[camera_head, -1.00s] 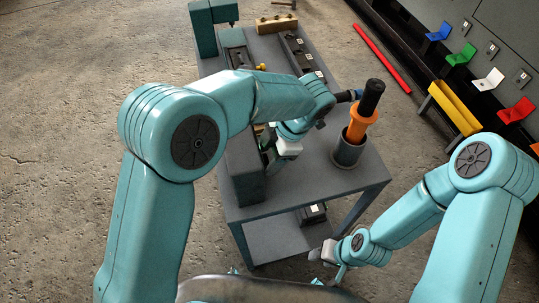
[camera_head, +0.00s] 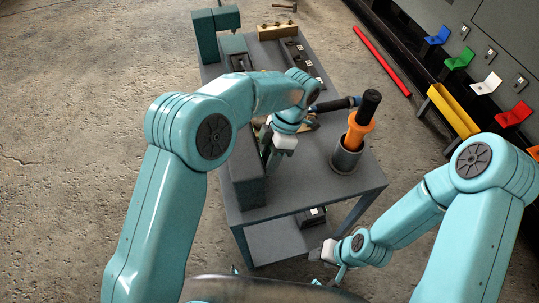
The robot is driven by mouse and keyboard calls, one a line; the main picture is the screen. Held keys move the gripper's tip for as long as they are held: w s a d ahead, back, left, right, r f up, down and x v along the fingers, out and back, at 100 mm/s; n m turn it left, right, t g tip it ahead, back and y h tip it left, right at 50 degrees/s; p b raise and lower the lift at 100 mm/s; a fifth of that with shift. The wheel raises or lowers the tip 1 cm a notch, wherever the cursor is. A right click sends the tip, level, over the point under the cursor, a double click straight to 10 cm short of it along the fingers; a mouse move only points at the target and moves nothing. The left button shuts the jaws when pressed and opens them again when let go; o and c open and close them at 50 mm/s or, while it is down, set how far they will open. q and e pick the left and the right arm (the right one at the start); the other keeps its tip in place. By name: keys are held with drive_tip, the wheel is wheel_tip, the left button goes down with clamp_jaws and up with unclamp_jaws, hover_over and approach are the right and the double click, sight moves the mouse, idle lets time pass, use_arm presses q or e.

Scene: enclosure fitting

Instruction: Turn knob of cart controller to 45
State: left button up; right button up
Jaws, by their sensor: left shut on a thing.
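A dark grey box (camera_head: 246,180), apparently the cart controller, stands along the left side of the cart top. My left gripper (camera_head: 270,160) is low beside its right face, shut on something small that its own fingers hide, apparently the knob. The knob's pointer and any scale marks cannot be read. My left forearm covers part of the box's far end. My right gripper (camera_head: 328,256) hangs low in front of the cart, away from the controller, and its fingers are too small to judge.
An orange-handled tool with a black grip (camera_head: 361,120) stands in a grey cup (camera_head: 346,157) at the cart's right. A dark cylinder (camera_head: 335,104) lies behind it. The cart's front top (camera_head: 310,185) is bare. Coloured holders and a yellow trough (camera_head: 455,110) stand at right.

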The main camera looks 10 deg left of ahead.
use_arm(q)
drive_tip(key=shift+w+m+g+h+p, duration=0.15)
drive_tip(key=shift+g+h+p, duration=0.1)
drive_tip(key=shift+g+p, duration=0.4)
drive_tip(key=shift+w+m+g+h+p, duration=0.15)
drive_tip(key=shift+g+h+p, duration=0.1)
drive_tip(key=shift+g+p, duration=0.4)
drive_tip(key=shift+f+g, duration=0.1)
drive_tip(key=shift+g, duration=0.3)
drive_tip(key=shift+s, duration=0.1)
